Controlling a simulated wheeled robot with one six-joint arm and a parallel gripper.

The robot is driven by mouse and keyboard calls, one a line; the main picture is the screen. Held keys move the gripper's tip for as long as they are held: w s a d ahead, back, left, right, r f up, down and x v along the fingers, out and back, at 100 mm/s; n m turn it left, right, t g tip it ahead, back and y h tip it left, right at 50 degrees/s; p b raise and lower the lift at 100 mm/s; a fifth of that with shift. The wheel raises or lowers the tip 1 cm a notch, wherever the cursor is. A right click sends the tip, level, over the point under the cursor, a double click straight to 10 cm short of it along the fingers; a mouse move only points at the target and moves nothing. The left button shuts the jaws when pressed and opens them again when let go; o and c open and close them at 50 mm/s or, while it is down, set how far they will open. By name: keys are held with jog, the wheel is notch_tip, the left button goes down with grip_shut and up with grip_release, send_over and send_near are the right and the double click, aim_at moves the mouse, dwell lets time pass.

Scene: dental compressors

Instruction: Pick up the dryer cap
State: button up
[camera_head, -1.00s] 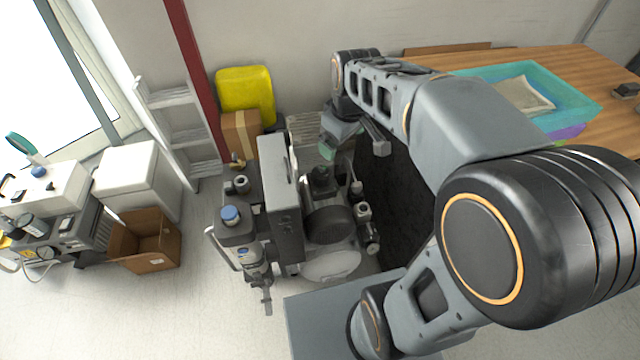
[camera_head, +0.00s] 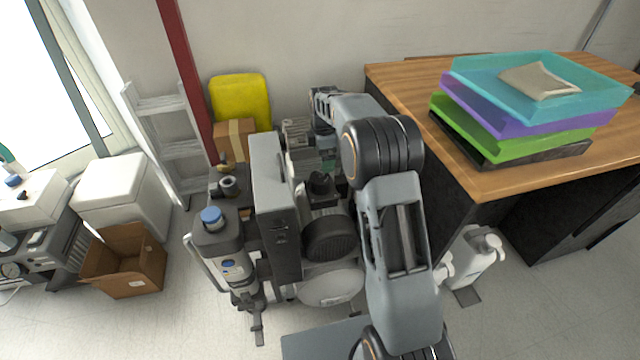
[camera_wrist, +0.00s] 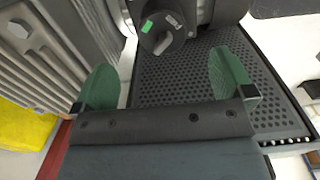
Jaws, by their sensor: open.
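A round blue cap (camera_head: 211,214), which looks like the dryer cap, sits on top of the upright grey and white dryer cylinder (camera_head: 222,245) at the compressor's left front in the head view. I cannot make it out in the wrist view. My gripper (camera_wrist: 165,82) is open and empty, with its two green finger pads apart. It is behind the compressor's grey box (camera_head: 272,190), to the right of and well away from the blue cap. In the head view my arm partly hides it.
In the wrist view a black knob (camera_wrist: 160,37) with a green label and a perforated dark panel (camera_wrist: 185,80) lie beyond the fingers. A desk (camera_head: 490,182) with stacked trays (camera_head: 500,118) stands right. An open cardboard box (camera_head: 124,265) is left. Floor is free in front.

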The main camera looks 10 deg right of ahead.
aim_at(322, 178)
notch_tip(322, 178, down, 10)
jog(key=b, duration=0.2)
jog(key=shift+s+a+f+b, duration=0.1)
jog(key=shift+a+b, duration=0.05)
jog(key=shift+b, duration=0.2)
jog(key=shift+c, duration=0.5)
jog(key=c, duration=0.9)
jog(key=shift+c, duration=0.4)
jog(key=shift+r, duration=0.2)
